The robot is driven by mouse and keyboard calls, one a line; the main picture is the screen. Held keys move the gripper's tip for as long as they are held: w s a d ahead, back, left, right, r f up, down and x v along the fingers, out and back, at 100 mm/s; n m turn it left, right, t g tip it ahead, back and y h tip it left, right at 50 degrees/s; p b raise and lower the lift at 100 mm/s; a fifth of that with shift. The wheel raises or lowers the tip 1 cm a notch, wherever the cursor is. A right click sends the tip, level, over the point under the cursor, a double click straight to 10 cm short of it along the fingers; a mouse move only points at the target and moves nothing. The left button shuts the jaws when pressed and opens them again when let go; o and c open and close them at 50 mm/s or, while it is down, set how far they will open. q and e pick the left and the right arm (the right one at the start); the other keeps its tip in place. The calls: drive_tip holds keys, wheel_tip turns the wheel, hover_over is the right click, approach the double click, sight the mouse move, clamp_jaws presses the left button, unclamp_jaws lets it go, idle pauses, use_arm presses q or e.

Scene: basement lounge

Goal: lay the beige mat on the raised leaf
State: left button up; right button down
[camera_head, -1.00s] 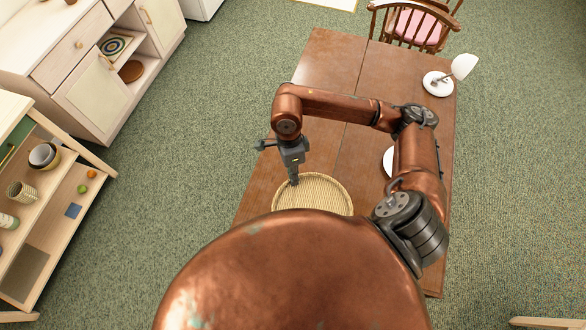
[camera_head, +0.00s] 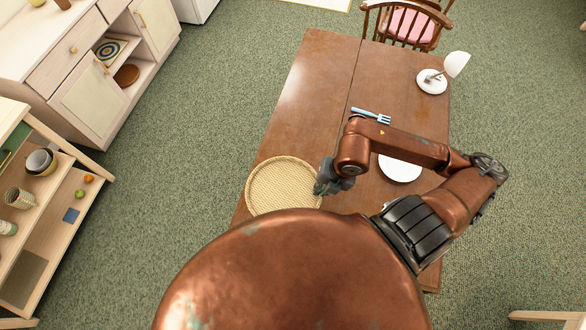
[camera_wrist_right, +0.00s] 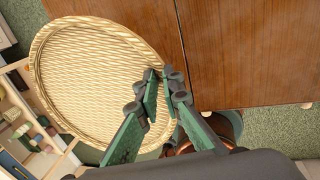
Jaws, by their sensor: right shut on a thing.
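The beige mat (camera_head: 275,190) is round and woven with a raised rim. In the head view it is over the near left part of the brown table, reaching about its left edge. My right gripper (camera_head: 322,186) is at the mat's right rim. In the right wrist view its green-padded fingers (camera_wrist_right: 163,88) are shut on the rim of the mat (camera_wrist_right: 95,75). I cannot tell whether the mat touches the wood. The left table section (camera_head: 305,100), beside a long seam, looks like the leaf. My left gripper is out of view.
A chair (camera_head: 405,25) stands at the far end. The left section's far part is bare. A shelf (camera_head: 45,225) stands left.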

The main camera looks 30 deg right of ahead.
drive_tip(key=w+d+f, duration=0.2)
drive_tip(key=w+f, duration=0.1)
drive_tip(key=w+d+f, duration=0.5)
drive_tip(key=w+d, duration=0.1)
drive_tip(key=w, duration=0.1)
drive_tip(key=shift+d+f+b, duration=0.2)
drive_tip(key=shift+f+b, duration=0.2)
drive_tip(key=shift+w+d+f, duration=0.3)
drive_tip(key=shift+w+f, duration=0.1)
drive_tip(key=shift+f, duration=0.25)
drive_tip(key=x, duration=0.2)
drive_tip(key=shift+s+d+f, duration=0.15)
drive_tip(key=shift+f, duration=0.3)
drive_tip(key=c, duration=2.1)
unclamp_jaws()
drive_tip(key=v, duration=1.2)
drive_tip(key=shift+p, duration=0.4)
